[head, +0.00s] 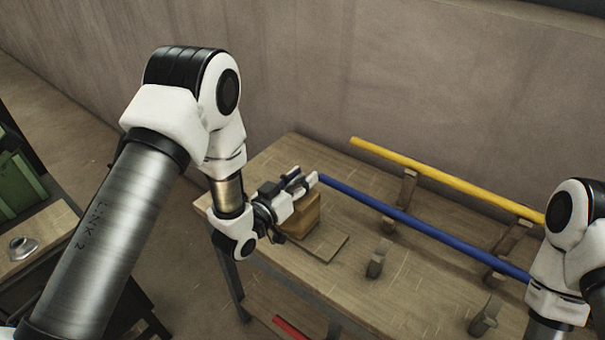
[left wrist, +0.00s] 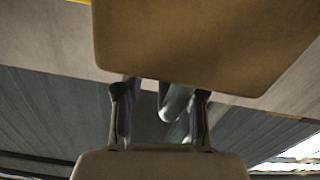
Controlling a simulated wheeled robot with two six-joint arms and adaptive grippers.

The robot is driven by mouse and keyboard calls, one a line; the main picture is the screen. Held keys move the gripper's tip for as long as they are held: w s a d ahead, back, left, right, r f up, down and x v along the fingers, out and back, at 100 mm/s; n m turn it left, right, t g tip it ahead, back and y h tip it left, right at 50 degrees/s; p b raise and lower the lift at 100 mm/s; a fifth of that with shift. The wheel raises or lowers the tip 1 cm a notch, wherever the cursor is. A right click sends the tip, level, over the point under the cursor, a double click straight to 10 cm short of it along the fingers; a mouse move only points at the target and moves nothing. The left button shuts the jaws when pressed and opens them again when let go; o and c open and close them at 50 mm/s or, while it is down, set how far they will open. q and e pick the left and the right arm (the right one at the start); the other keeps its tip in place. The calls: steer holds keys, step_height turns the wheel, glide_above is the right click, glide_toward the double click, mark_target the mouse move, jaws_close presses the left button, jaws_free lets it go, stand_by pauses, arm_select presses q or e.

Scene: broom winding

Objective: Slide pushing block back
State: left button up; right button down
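The pushing block (head: 308,214) is a brown wooden block on a flat wooden board (head: 327,246) near the left end of the table. My left gripper (head: 298,180) is at the block's upper edge, close to the end of the blue rod. My right gripper is out of view.
A blue rod (head: 420,226) and a yellow rod (head: 440,176) lie across wooden supports on the table (head: 400,310). Short wooden posts (head: 376,263) stand in front. A wall runs behind. A side table at the left carries a metal object (head: 22,247).

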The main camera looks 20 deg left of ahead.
arm_select(q)
steer(key=shift+s+a+r, duration=0.1)
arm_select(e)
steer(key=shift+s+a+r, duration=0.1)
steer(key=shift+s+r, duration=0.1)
arm_select(q)
jaws_close()
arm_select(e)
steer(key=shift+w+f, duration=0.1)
